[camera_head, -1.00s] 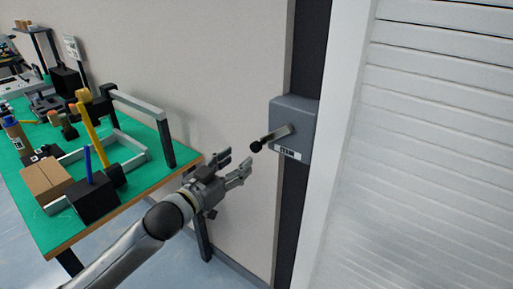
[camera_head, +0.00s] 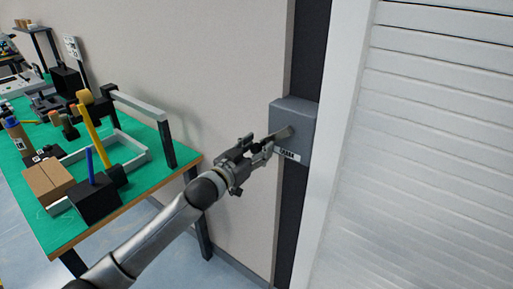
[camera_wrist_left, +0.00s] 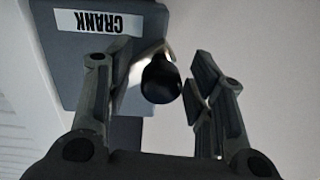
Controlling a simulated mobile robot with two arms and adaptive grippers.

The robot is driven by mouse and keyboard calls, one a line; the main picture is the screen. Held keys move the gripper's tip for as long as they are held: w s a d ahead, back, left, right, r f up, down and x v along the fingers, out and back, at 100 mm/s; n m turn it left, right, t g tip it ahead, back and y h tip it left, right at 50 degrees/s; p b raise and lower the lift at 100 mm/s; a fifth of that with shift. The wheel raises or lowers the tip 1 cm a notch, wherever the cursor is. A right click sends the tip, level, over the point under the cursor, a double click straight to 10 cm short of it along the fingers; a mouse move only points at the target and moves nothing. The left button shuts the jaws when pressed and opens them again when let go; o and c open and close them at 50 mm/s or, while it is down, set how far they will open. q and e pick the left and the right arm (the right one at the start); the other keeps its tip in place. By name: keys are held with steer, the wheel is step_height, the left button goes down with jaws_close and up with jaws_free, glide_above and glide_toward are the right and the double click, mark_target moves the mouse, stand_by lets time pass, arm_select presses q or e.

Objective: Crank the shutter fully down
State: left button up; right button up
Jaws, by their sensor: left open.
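The shutter (camera_head: 440,150) is a white slatted panel at the right of the head view. The crank box (camera_head: 305,115) is grey, on a dark post to the left of the shutter, and its CRANK label also shows upside down in the left wrist view (camera_wrist_left: 98,22). The crank handle (camera_head: 284,133) points down and left from the box. Its black knob (camera_wrist_left: 161,80) lies between the open fingers of my left gripper (camera_wrist_left: 155,95) in the wrist view, with gaps on both sides. In the head view my left gripper (camera_head: 266,147) hides the knob. My right gripper is not in view.
A green-topped table (camera_head: 160,172) stands at the left, with a cardboard box (camera_head: 48,180), a black block (camera_head: 95,200), yellow and blue upright pieces and a grey frame on it. A bare wall (camera_head: 230,70) lies between table and post.

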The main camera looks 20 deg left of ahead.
arm_select(q)
steer(key=shift+c, duration=0.8)
jaws_close()
steer(key=shift+d+f, duration=0.1)
steer(key=s+d+n+p, duration=0.4)
steer(key=d+n+p, duration=0.7)
steer(key=n, duration=0.7)
steer(key=shift+d+n+g+h+p, duration=0.3)
steer(key=shift+n+h+p, duration=0.1)
steer(key=shift+p, duration=0.45)
steer(key=shift+s, duration=0.1)
